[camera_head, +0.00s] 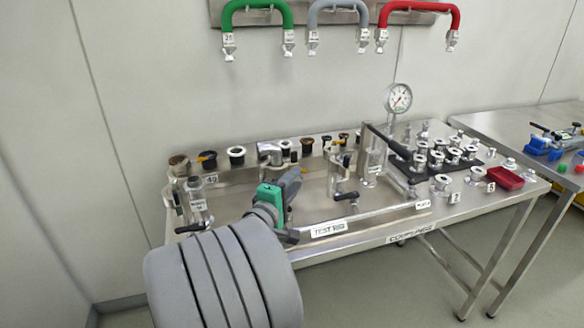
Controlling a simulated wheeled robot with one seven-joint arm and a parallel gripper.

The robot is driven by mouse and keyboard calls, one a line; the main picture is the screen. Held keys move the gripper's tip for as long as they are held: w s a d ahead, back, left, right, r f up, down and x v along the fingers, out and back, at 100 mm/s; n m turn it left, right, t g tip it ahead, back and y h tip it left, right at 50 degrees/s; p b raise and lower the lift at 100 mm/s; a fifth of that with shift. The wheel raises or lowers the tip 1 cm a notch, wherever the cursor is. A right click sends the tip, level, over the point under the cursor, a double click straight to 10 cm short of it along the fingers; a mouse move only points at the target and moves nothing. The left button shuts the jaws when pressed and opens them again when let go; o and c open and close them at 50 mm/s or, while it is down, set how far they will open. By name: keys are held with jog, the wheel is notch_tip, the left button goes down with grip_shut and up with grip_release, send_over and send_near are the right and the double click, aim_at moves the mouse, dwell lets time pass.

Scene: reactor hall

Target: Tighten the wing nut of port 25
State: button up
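The test rig stands on a steel table (375,232), with a row of dark-topped ports (237,155) along its back rail. Port 25 and its wing nut cannot be made out; most port labels are too small to read. My gripper (292,183) is at the end of my grey arm, beside a green part of the wrist, over the left-centre of the rig. Its fingers are too small and blurred to tell open from shut. My arm hides the rig's front left part.
Green (256,5), grey (338,5) and red (420,6) hoses hang on the wall. A pressure gauge (398,97) stands at the back. Metal couplings (445,182) and a red tray (506,178) are at right. A second table (510,122) adjoins on the far right.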

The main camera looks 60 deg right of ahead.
jog(key=d+p, duration=0.1)
jog(key=d, duration=0.6)
jog(key=shift+d+r, duration=0.15)
jog(key=shift+d, duration=0.25)
jog(key=shift+c, duration=0.5)
grip_shut()
